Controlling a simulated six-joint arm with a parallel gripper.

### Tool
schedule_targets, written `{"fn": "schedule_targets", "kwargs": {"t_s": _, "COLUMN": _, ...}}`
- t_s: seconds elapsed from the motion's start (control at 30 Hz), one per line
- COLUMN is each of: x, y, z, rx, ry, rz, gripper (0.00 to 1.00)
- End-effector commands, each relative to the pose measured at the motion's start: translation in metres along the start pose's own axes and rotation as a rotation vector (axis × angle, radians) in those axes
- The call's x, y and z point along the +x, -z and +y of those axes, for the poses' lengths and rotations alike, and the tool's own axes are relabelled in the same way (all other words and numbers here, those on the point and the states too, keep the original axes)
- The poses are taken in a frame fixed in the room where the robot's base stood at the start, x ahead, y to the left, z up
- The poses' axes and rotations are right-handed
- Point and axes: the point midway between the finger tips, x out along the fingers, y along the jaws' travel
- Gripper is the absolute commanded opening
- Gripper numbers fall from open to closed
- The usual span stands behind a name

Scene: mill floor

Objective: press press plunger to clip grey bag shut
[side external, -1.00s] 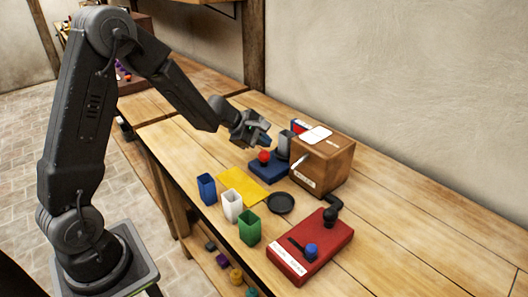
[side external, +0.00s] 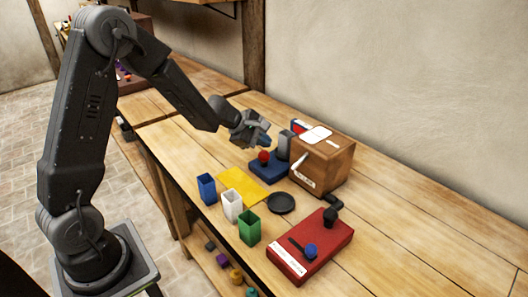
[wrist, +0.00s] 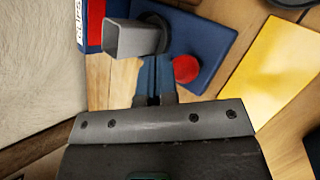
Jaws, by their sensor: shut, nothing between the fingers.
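The blue press base (side external: 267,170) lies near the back of the bench, beside the wooden box. It carries a round red plunger knob (side external: 263,157), which also shows in the wrist view (wrist: 186,69). The grey bag (side external: 285,144) stands upright at the base's far end; its open, square mouth (wrist: 133,40) shows in the wrist view, with a dark round part beside it. My gripper (side external: 265,141) is shut and empty. Its blue fingertips (wrist: 155,84) are above the base's edge, just beside the red knob, seemingly apart from it.
A wooden box (side external: 325,162) with a white lever stands right of the press. A yellow sheet (side external: 243,186), black dish (side external: 281,202), and blue (side external: 206,189), white (side external: 232,206) and green (side external: 249,228) bins are nearer. A red device (side external: 312,250) sits front right.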

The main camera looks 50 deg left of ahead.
Motion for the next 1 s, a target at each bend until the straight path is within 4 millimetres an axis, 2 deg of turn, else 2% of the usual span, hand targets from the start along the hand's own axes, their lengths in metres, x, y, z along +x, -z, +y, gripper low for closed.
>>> {"fn": "schedule_targets", "kwargs": {"t_s": 1.0, "x": 0.0063, "y": 0.0045, "z": -0.0047, "rx": 0.000, "ry": 0.000, "rz": 0.000, "gripper": 0.00}}
